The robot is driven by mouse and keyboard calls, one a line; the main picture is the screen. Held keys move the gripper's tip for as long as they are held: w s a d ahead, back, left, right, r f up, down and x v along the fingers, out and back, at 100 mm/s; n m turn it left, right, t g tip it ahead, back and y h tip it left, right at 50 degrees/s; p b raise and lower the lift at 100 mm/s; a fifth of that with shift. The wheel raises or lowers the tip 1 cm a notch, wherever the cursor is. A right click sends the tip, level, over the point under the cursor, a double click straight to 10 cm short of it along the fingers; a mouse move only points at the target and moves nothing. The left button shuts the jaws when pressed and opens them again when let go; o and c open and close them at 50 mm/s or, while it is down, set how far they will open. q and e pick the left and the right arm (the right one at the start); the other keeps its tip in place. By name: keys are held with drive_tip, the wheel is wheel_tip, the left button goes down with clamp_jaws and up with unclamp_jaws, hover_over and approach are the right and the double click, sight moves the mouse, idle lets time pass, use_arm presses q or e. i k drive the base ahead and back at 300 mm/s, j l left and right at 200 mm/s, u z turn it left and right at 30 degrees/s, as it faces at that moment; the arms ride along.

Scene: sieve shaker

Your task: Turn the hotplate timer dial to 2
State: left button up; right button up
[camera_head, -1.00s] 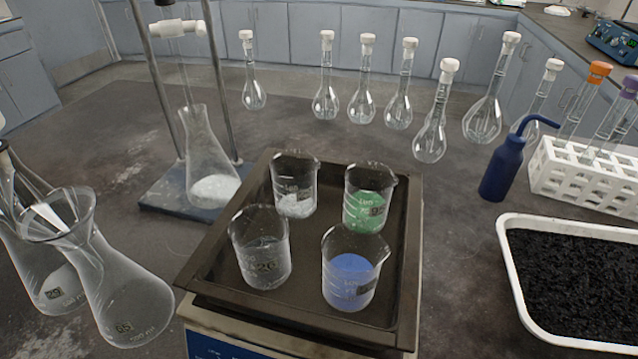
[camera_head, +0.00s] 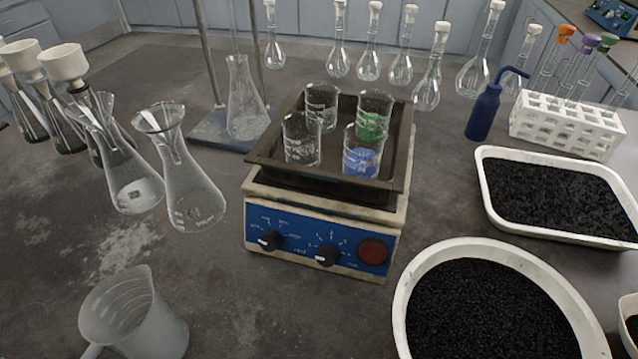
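The hotplate (camera_head: 317,275) stands in the middle of the table with its blue front panel facing me. The panel has two dark knobs with pale pointers and printed scales: a left dial (camera_head: 270,240) and a right dial (camera_head: 327,255). A round red button or lamp (camera_head: 373,252) sits at the panel's right end. The labels are too small and blurred to tell surely which dial is the timer or its exact setting. A dark tray (camera_head: 264,160) on top carries several beakers, one with green contents (camera_head: 371,127) and one with blue (camera_head: 360,162). Neither gripper is in view.
Two conical flasks (camera_head: 190,195) stand left of the hotplate, and a plastic jug (camera_head: 135,315) is at the front left. A round white bowl (camera_head: 410,290) of black grains lies close to the right front. The table directly before the panel is clear.

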sight(326, 255)
drive_tip(key=j+z, duration=0.15)
drive_tip(key=j, duration=0.2)
drive_tip(key=k+j+z, duration=0.15)
drive_tip(key=j, duration=0.2)
drive_tip(key=k+j+z, duration=0.1)
drive_tip(key=j, duration=0.25)
drive_tip(key=k+j+z, duration=0.15)
drive_tip(key=j, duration=0.2)
drive_tip(key=i, duration=0.05)
